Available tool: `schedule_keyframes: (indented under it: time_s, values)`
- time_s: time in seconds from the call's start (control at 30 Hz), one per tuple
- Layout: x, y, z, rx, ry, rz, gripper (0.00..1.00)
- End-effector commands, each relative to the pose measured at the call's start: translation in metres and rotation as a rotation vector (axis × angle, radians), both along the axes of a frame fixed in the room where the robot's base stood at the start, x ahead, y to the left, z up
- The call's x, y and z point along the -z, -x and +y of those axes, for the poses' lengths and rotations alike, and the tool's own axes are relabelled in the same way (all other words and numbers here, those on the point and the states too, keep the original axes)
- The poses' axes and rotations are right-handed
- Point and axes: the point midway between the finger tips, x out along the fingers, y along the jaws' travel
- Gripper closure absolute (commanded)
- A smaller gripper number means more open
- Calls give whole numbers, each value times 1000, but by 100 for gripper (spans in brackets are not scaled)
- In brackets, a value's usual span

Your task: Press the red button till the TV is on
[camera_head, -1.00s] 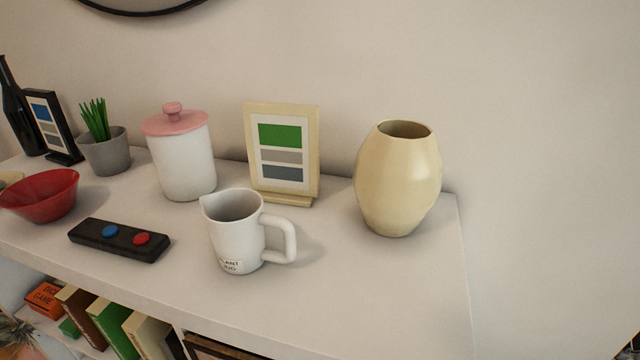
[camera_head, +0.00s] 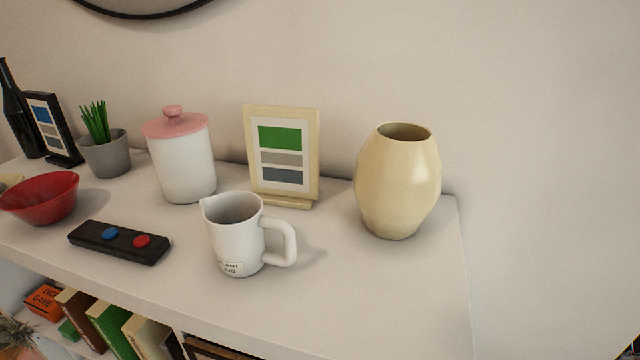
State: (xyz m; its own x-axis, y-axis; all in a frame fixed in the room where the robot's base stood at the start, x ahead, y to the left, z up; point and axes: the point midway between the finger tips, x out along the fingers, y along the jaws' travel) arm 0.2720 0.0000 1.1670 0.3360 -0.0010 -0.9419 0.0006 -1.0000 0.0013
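A black remote (camera_head: 119,243) lies flat on the white shelf top at the left, near its front edge. It carries a red button (camera_head: 141,241) on its right part and a blue button (camera_head: 110,233) to the left of that. Nothing covers either button. No TV shows in this view. My gripper is not in view; only a small dark piece of something shows at the bottom right corner, too little to tell what it is.
A white jug (camera_head: 238,236) stands right of the remote, a red bowl (camera_head: 42,197) to its left. Behind are a pink-lidded jar (camera_head: 182,165), a plant pot (camera_head: 105,155), a picture frame (camera_head: 283,152) and a cream vase (camera_head: 398,183). The shelf top (camera_head: 360,295) is clear at front right.

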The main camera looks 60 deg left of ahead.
Motion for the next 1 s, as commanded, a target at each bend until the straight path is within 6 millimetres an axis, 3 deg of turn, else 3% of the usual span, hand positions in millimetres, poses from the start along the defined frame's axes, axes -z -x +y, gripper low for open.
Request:
schedule_keyframes:
  time_s: [0.4,1.0]
  values:
    - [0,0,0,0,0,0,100]
    - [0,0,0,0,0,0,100]
